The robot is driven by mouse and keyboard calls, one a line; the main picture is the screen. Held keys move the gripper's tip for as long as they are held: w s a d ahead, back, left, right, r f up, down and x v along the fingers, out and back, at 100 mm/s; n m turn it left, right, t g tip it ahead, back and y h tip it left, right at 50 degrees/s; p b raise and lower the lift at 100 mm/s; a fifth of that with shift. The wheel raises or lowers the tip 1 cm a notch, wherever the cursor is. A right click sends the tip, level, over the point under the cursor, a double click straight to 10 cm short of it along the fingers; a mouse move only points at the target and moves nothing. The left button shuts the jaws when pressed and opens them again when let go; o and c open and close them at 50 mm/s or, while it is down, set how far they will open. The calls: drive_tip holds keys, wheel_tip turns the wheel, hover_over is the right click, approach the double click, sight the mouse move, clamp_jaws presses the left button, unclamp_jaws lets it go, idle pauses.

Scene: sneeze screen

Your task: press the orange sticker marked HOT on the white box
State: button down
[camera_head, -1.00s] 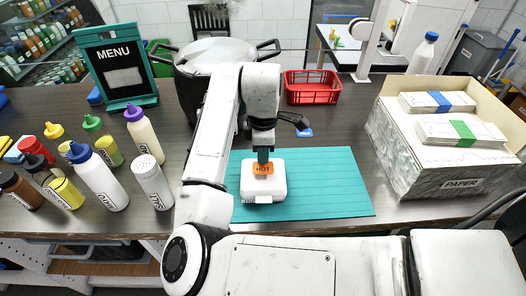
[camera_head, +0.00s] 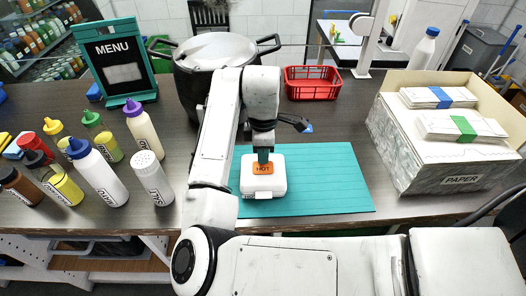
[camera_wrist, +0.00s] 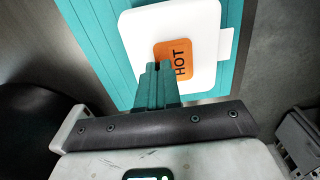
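The white box (camera_head: 245,186) lies on the teal mat (camera_head: 335,190) in the head view. It also shows in the wrist view (camera_wrist: 203,25). The orange sticker marked HOT (camera_head: 264,181) is on its top and shows large in the wrist view (camera_wrist: 179,56). My gripper (camera_head: 263,160) points down over the box, at the sticker's far edge in the head view. In the wrist view its teal fingers (camera_wrist: 160,68) are together with nothing between them, and their tips overlap part of the sticker. I cannot tell whether they touch it.
A large pot (camera_head: 215,50) stands behind my arm, with a red basket (camera_head: 312,84) to its right. A paper box (camera_head: 440,172) stands at the right. Several bottles (camera_head: 100,172) and a menu board (camera_head: 119,65) stand at the left. The mat's right part is clear.

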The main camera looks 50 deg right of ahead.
drive_tip(key=c, duration=1.8)
unclamp_jaws()
drive_tip(key=shift+f, duration=0.15)
drive_tip(key=o, duration=0.5)
drive_tip(key=shift+o, duration=0.2)
wheel_tip(320, 180, up, 11)
